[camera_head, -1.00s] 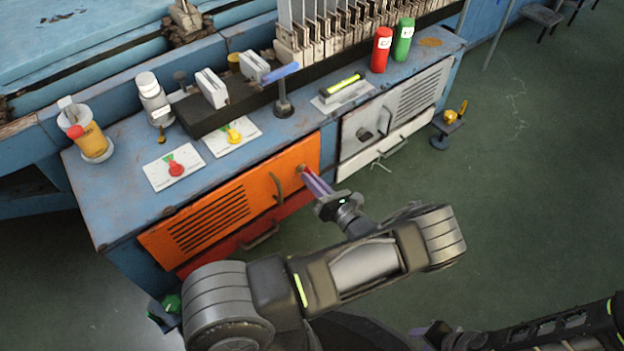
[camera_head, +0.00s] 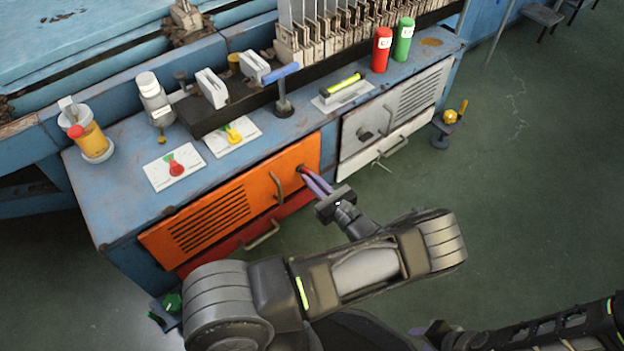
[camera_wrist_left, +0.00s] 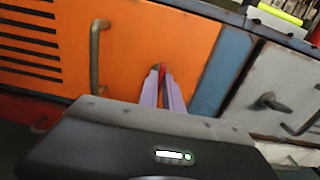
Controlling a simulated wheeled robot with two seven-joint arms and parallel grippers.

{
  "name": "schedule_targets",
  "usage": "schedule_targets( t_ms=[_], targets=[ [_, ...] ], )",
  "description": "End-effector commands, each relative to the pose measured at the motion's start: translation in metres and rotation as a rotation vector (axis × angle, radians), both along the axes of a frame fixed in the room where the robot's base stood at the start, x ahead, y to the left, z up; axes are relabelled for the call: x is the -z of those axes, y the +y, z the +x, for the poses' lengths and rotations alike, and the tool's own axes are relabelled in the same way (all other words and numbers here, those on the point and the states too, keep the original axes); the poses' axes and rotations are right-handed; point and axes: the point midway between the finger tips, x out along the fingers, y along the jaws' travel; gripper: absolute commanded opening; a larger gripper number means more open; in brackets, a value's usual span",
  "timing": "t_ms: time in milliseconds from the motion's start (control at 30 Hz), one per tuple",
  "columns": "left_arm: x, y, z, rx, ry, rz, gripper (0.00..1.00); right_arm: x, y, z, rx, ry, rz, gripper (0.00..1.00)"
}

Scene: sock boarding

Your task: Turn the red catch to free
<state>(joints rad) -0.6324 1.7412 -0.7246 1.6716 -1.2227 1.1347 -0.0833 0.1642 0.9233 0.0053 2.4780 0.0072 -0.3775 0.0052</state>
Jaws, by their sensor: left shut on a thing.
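The red catch (camera_wrist_left: 158,67) is on the orange door (camera_wrist_left: 150,30), near the door's right edge, to the right of the door's handle. In the head view the catch (camera_head: 302,169) is a small dark reddish spot at the fingertips. My left gripper (camera_head: 305,174) reaches the door with its two purple fingers, and its tips are closed on the catch. The left wrist view shows the fingers (camera_wrist_left: 161,72) meeting at the catch and covering part of it. The catch's exact angle is hard to tell. My right gripper (camera_head: 432,332) is low in the head view, partly hidden, and its jaws are unclear.
The bench top (camera_head: 120,150) carries a red dial card (camera_head: 185,175), a yellow dial card (camera_head: 228,148) and red and green bottles (camera_head: 382,50). A bar handle (camera_head: 276,188) stands out left of the catch. A grey door (camera_head: 362,150) is to the right. The floor in front is open.

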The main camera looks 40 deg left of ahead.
Motion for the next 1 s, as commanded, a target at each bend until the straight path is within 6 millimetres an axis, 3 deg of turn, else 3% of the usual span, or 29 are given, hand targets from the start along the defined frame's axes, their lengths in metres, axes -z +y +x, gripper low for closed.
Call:
schedule_targets(
  t_ms=[133,167,433,767,1000],
  targets=[
    [0.001,0.000,0.000,-0.001,-0.001,-0.004,0.00,0.000,0.000,0.000,0.000,0.000,0.000,0.36],
    [0.001,0.000,0.000,-0.001,-0.001,-0.004,0.10,0.000,0.000,0.000,0.000,0.000,0.000,0.36],
    [0.001,0.000,0.000,0.000,0.001,-0.002,0.31,0.000,0.000,0.000,0.000,0.000,0.000,0.36],
    [0.000,-0.004,-0.001,0.000,0.000,-0.001,0.31,-0.001,0.000,0.000,0.000,0.000,0.000,0.36],
    [-0.001,-0.034,-0.009,0.002,0.002,-0.003,0.31,-0.009,0.000,-0.001,-0.002,0.003,0.001,0.36]
  ],
)
